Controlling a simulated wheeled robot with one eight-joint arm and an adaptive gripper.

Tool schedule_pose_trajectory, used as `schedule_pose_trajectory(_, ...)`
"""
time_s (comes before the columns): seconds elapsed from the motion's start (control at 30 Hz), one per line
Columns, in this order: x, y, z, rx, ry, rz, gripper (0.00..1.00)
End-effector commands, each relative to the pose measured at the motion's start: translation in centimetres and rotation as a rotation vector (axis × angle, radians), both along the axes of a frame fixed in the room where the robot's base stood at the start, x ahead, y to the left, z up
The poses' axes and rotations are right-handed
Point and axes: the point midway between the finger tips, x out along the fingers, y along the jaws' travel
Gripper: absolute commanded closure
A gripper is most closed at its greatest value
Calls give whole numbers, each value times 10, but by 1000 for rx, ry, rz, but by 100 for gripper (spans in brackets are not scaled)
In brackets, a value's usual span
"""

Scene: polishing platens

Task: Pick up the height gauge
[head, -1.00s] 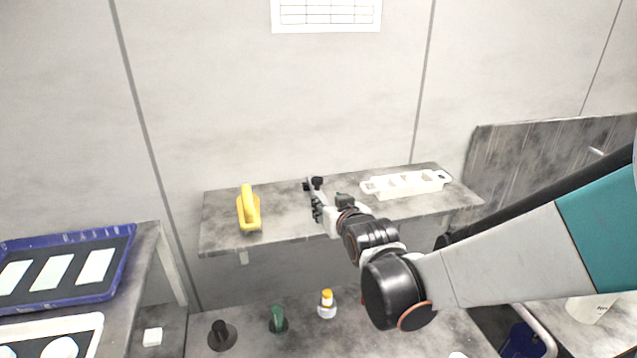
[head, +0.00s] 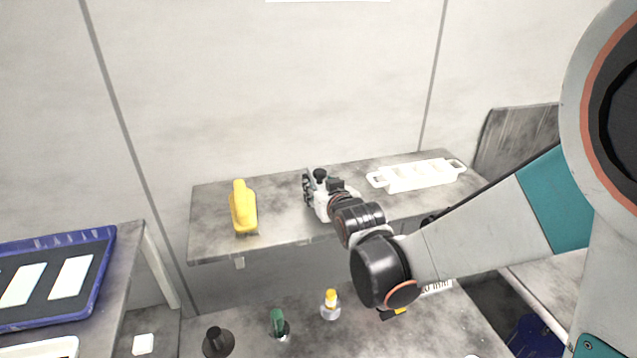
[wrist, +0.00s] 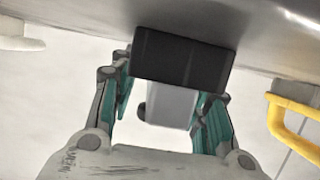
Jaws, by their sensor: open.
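The height gauge stands on the wall shelf, and its black part (head: 320,174) shows just past my gripper in the head view. In the wrist view I see a black block (wrist: 181,57) against the grey shelf, with a light grey column (wrist: 171,103) running from it. My gripper (head: 313,190) is at the shelf in the head view. In the wrist view my gripper (wrist: 170,88) is open, with one teal-padded finger on each side of the grey column. Gaps show beside the column. My wrist hides much of the gauge in the head view.
On the shelf (head: 275,225), a yellow handled tool (head: 243,208) stands left and a white tray (head: 418,176) lies right of my gripper. Below are a green-topped item (head: 278,322), a yellow-capped bottle (head: 330,305) and a black knobbed piece (head: 218,342). A blue tray (head: 100,270) is at left.

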Motion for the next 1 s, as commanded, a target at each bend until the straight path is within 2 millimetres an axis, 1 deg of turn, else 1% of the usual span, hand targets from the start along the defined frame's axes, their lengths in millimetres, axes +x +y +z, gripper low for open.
schedule_pose_trajectory(0.07,0,0,0,0,0,0,57)
schedule_pose_trajectory(0.17,0,0,0,0,0,0,77)
schedule_pose_trajectory(0.2,0,0,0,0,0,0,86)
schedule_pose_trajectory(0.27,0,0,0,0,0,0,100)
schedule_pose_trajectory(0.6,0,0,1,0,-1,0,100)
schedule_pose_trajectory(0.73,1,0,5,0,-1,0,100)
schedule_pose_trajectory(0.87,3,0,14,0,-1,-1,100)
schedule_pose_trajectory(1.0,7,0,33,1,-1,-2,100)
